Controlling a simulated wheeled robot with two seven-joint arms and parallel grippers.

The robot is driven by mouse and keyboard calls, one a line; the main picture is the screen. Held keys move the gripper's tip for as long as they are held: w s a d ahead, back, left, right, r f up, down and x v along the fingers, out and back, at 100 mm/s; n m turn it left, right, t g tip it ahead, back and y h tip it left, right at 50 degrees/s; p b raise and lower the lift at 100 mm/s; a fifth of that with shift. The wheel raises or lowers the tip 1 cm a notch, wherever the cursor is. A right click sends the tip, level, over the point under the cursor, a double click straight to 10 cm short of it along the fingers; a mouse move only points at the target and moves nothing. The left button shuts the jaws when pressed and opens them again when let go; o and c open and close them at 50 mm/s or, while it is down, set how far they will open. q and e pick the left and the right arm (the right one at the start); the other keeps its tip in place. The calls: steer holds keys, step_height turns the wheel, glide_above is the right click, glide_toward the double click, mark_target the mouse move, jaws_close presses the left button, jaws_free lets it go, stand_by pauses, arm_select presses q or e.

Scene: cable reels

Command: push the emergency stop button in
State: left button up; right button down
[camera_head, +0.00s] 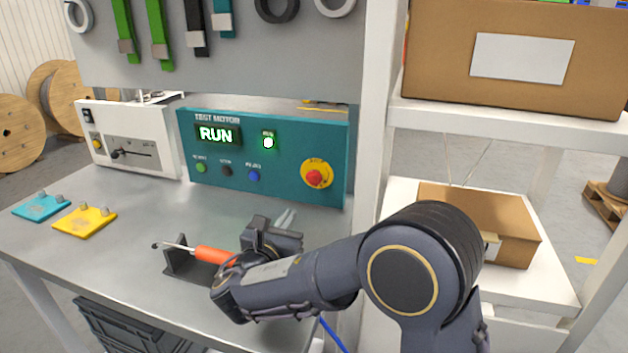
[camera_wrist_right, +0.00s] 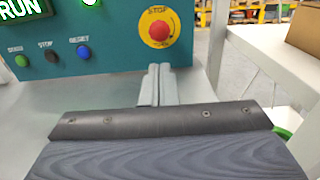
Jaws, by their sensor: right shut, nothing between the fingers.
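The emergency stop button (camera_head: 314,178) is a red mushroom head on a yellow round plate. It sits at the right end of the teal test motor panel (camera_head: 290,192), whose display reads RUN beside a lit green lamp (camera_head: 268,142). In the right wrist view the red button (camera_wrist_right: 159,31) is at the upper middle, beyond my fingers. My right gripper (camera_head: 286,216) is below and in front of the panel, apart from the button. Its two fingers (camera_wrist_right: 157,84) are together with nothing between them. My left gripper is not in view.
A screwdriver with an orange handle (camera_head: 212,254) lies on a dark holder (camera_head: 180,268) close to my right gripper. Teal (camera_head: 42,207) and yellow (camera_head: 84,221) plates lie at the left. A white shelf (camera_head: 480,112) with cardboard boxes (camera_head: 540,95) stands at the right.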

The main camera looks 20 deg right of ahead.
mark_target(313, 181)
steer(key=shift+w, duration=0.1)
steer(key=shift+d, duration=0.1)
steer(key=p+x, duration=0.2)
steer(key=x, duration=1.1)
steer(key=shift+w+d, duration=0.25)
steer(key=shift+w, duration=0.1)
steer(key=shift+w, duration=0.1)
